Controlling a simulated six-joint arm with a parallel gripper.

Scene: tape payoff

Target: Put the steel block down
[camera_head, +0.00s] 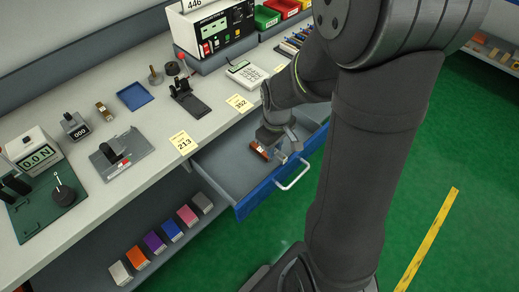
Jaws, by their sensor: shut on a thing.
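My gripper (283,153) points down over the open blue-fronted drawer (235,172), near its front handle. It is shut on a small grey piece, the steel block (281,157), which is mostly hidden by the fingers and hard to tell from them. A small orange-brown piece with a pale end (259,149) shows just left of the fingers, in or over the drawer. I cannot tell whether the block touches the drawer floor.
The drawer's left part is bare. The grey bench (150,185) holds a black-and-grey fixture (118,152), a blue tray (134,96), a calculator-like keypad (246,74) and yellow number cards (183,143). Several coloured boxes (154,242) stand on the shelf below.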

